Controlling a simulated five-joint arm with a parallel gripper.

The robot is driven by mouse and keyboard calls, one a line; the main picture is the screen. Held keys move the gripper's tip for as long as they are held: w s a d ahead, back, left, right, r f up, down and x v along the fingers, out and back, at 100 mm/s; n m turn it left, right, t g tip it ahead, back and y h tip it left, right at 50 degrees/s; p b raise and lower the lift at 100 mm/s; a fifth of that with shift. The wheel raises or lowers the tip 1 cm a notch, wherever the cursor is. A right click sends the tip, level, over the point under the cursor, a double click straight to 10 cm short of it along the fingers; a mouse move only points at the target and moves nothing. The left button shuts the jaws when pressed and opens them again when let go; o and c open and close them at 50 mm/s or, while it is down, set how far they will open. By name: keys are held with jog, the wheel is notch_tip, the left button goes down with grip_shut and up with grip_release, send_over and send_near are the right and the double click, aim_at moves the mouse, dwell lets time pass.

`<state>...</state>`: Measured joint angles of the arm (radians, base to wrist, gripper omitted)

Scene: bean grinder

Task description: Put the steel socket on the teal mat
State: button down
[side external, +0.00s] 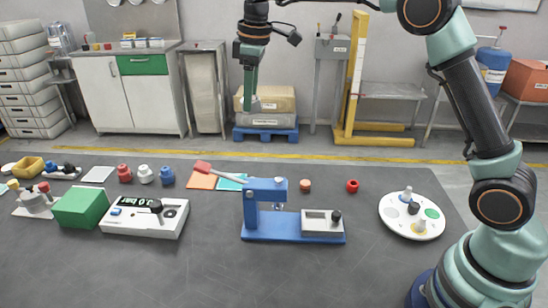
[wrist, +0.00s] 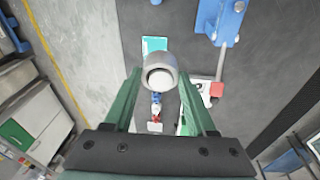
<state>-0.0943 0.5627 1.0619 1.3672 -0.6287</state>
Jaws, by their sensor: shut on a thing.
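My gripper (side external: 250,98) is high above the table's back edge in the side view, pointing down. It is shut on the steel socket (wrist: 160,72), a short grey metal cylinder with a round pale end, between the fingertips in the wrist view. In the side view the socket is small and partly hidden at the fingertips. The teal mat (side external: 231,184) lies flat on the dark table, left of the blue press. A teal patch of it also shows past the socket in the wrist view (wrist: 154,44). The socket is well above the table, apart from the mat.
The blue press (side external: 268,190) stands right of the mat. Several coloured knobbed weights (side external: 146,174) stand to the left. The front table is clear.

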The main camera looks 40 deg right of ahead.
jog(key=w+a+f+m, duration=0.2)
jog(key=w+f+m, duration=0.3)
jog(key=w+m, duration=0.25)
jog(key=shift+n+t, duration=0.35)
jog(key=shift+t, duration=0.15)
jog(key=s+x, duration=0.1)
jog(key=x, duration=0.5)
jog(key=s+x, duration=0.1)
jog(key=x, duration=0.5)
jog(key=s+f+x, duration=0.1)
jog(key=s+x, duration=0.1)
jog(key=x, duration=0.5)
jog(key=shift+d, duration=0.15)
jog(key=shift+f, duration=0.1)
jog(key=shift+c, duration=1.1)
grip_release()
jog(key=shift+f, duration=0.1)
